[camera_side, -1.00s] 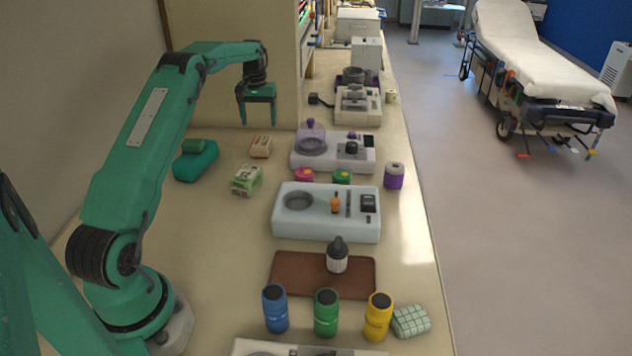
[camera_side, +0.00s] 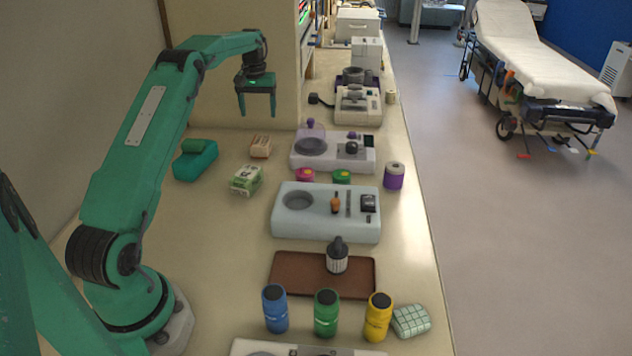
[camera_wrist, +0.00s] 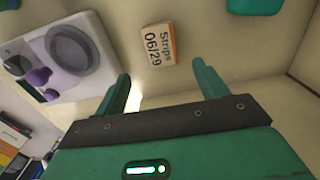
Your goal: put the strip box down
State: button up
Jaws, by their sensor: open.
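The strip box (camera_side: 260,147) is a small white and orange box on the bench, in front of the tall beige panel. In the wrist view the strip box (camera_wrist: 158,43) shows its face printed "Strips 06/29". It lies beyond my fingertips, with nothing touching it. My gripper (camera_side: 257,113) hangs above the box in the side view, fingers down, apart and empty. In the wrist view my gripper (camera_wrist: 162,70) has its two fingers spread, with bare bench between them.
A teal case (camera_side: 195,161) and a green-white box (camera_side: 246,180) lie near the strip box. A white device with a round well (camera_side: 333,163) stands to its right. Pink (camera_side: 305,175) and green (camera_side: 341,177) items sit in front of it. Bare bench lies left of the brown tray (camera_side: 322,290).

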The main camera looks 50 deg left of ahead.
jog(key=s+d+r+m+t+y, duration=0.15)
jog(key=s+d+r, duration=0.25)
jog(key=d+r, duration=0.6)
jog(key=s+d+r+m+t+h, duration=0.1)
jog(key=s+d+r+m, duration=0.2)
jog(key=d+r, duration=0.75)
jog(key=s+d+f+m+t, duration=0.1)
jog(key=s+d+f, duration=0.3)
jog(key=s+d, duration=0.5)
jog(key=s+d+f+m+t, duration=0.2)
jog(key=s+d+f+m, duration=0.1)
jog(key=s+d, duration=0.6)
jog(key=s+f, duration=0.1)
jog(key=s, duration=0.2)
jog(key=shift+f, duration=0.25)
